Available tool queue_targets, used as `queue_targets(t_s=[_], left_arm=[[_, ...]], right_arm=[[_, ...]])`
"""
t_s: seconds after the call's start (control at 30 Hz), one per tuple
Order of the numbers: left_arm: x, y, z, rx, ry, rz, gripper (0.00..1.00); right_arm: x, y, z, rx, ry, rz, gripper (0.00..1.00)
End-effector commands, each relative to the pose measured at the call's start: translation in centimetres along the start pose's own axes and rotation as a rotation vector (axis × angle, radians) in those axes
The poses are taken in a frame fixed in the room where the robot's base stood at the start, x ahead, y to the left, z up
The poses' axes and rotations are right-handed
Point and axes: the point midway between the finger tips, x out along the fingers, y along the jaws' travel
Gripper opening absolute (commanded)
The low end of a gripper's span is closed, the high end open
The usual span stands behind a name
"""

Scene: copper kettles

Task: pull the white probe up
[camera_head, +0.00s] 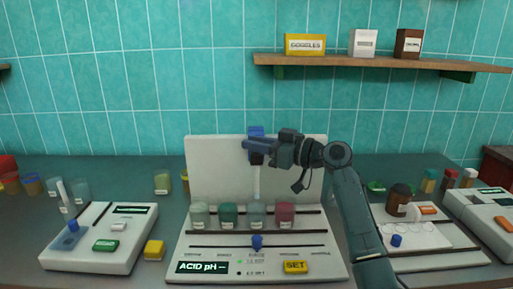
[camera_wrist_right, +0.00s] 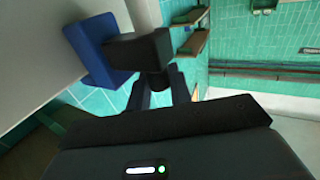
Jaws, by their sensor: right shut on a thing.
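The white probe (camera_head: 257,182) stands upright in front of the white back panel (camera_head: 215,165) of the middle station. Its lower end reaches down to the row of cups, at the third cup from the left (camera_head: 256,212); I cannot tell how deep it sits. A blue block (camera_head: 256,131) is at its top. My right gripper (camera_head: 258,148) comes in from the right and is shut at the probe's top, just below the blue block. In the right wrist view the blue block (camera_wrist_right: 88,55) is beside the dark fingers (camera_wrist_right: 140,50). My left gripper is out of view.
The middle station has a blue knob (camera_head: 257,242), a yellow SET button (camera_head: 295,267) and a display (camera_head: 202,267) reading "ACID pH". Other devices stand left (camera_head: 90,250) and right (camera_head: 440,245). A wooden shelf (camera_head: 380,62) with boxes is on the tiled wall above.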

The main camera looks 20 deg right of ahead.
Motion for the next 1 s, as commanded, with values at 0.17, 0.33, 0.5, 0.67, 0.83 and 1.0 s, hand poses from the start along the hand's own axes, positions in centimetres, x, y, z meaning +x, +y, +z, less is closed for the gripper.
queue_targets(t_s=[0.17,0.33,0.5,0.67,0.83,1.0], left_arm=[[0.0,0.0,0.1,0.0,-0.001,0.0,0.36],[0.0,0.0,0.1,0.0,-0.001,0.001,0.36],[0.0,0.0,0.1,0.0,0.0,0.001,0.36],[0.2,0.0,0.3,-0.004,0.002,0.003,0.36],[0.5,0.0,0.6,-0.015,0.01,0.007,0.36],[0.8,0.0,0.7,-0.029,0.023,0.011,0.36]], right_arm=[[0.0,0.0,0.0,0.0,0.002,0.0,0.32],[0.0,0.0,0.0,0.001,0.002,0.0,0.41],[-0.1,0.0,0.0,0.001,0.001,0.0,0.41],[-1.3,0.1,0.1,-0.001,0.002,0.003,0.41],[-4.7,0.1,0.3,-0.002,0.0,0.004,0.41],[-8.6,0.0,0.4,-0.003,-0.002,0.002,0.41]])
